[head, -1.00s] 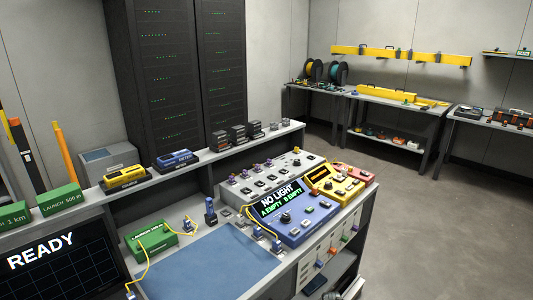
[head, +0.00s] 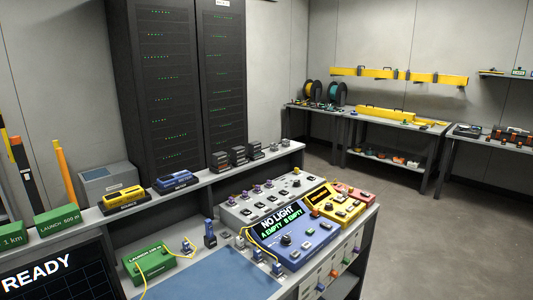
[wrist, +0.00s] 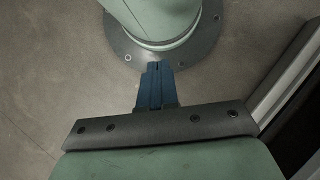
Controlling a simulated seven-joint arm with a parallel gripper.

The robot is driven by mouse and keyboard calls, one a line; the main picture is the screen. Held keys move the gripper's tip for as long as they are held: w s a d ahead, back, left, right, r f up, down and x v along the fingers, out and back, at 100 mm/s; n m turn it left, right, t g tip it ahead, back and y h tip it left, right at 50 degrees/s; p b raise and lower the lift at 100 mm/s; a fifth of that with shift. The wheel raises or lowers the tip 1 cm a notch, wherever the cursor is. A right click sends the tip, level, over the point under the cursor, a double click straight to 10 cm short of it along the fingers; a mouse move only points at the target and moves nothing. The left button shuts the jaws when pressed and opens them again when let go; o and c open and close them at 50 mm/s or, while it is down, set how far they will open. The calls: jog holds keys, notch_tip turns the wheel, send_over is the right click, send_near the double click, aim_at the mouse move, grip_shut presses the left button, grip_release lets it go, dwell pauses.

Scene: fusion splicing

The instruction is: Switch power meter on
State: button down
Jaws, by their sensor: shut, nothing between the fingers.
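My gripper (wrist: 157,68) shows in the wrist view with its blue fingers together and nothing between them. It points over bare floor towards a round pale green base with a grey bolted flange. It is not in the head view. A blue handheld unit (head: 174,180) sits on the raised shelf, beside a yellow handheld unit (head: 124,198); their small labels are hard to read. On the bench below, a blue console (head: 300,232) has a lit screen reading "NO LIGHT, A EMPTY, B EMPTY". A yellow console (head: 338,205) with an amber display stands beside it. I cannot tell for sure which unit is the power meter.
A grey panel with knobs (head: 268,200) lies behind the blue console. A green box (head: 148,262), a blue mat (head: 215,280) and a READY screen (head: 40,280) fill the bench's left. Open floor (head: 410,230) lies to the right, before the back tables.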

dwell(0.3)
notch_tip(320, 180, up, 60)
jog(key=n+t, duration=0.7)
jog(key=n, duration=2)
send_over(328, 226)
jog(key=shift+d+f, duration=0.1)
jog(key=shift+f, duration=0.05)
jog(key=shift+f, duration=0.15)
notch_tip(328, 226, down, 14)
jog(key=shift+r, duration=0.1)
